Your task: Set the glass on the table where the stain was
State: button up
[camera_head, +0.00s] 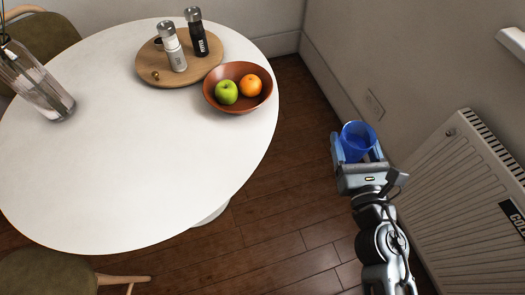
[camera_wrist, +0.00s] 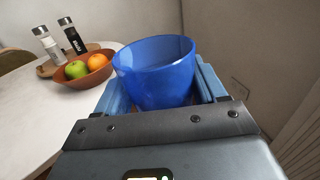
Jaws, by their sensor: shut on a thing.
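The glass is blue and translucent, and my gripper (camera_head: 357,150) is shut around it at the right in the head view (camera_head: 357,136). It also shows close up between the two fingers in the wrist view (camera_wrist: 157,75). The glass looks upright with its rim up and appears empty. It is held over the floor, to the right of the table and apart from it. The round white table (camera_head: 120,150) fills the left of the head view. Its front and middle top is bare, and I see no stain on it.
A brown bowl (camera_head: 212,96) with a green apple and an orange stands near the table's right edge. Behind it a wooden board (camera_head: 150,70) holds two grinders. A glass vase (camera_head: 35,88) stands at left. A radiator (camera_head: 455,185) is close right of my arm. Chairs flank the table.

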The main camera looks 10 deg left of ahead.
jog(key=s+a+r+n+g+y+p, duration=0.2)
jog(key=s+a+y, duration=0.1)
jog(key=a, duration=0.4)
jog(key=s+a+r+n+g+y+p, duration=0.1)
jog(key=s+a+n+g+y+p, duration=0.15)
jog(key=a, duration=0.55)
jog(key=s+a+r+n+g+y+p, duration=0.1)
jog(key=s+a+r+n+g+y, duration=0.2)
jog(key=a, duration=0.4)
jog(key=shift+t+y, duration=0.45)
jog(key=a+f+b, duration=0.1)
jog(key=a+f, duration=0.1)
jog(key=a, duration=0.1)
jog(key=a+f+b, duration=0.2)
jog(key=a+f, duration=0.1)
jog(key=a, duration=0.1)
jog(key=w+a+f+b, duration=0.1)
jog(key=a+f, duration=0.2)
jog(key=a, duration=0.1)
jog(key=shift+f, duration=0.15)
jog(key=shift+f+b, duration=1.3)
jog(key=shift+f, duration=0.65)
jog(key=shift+f, duration=0.2)
jog(key=o, duration=1.3)
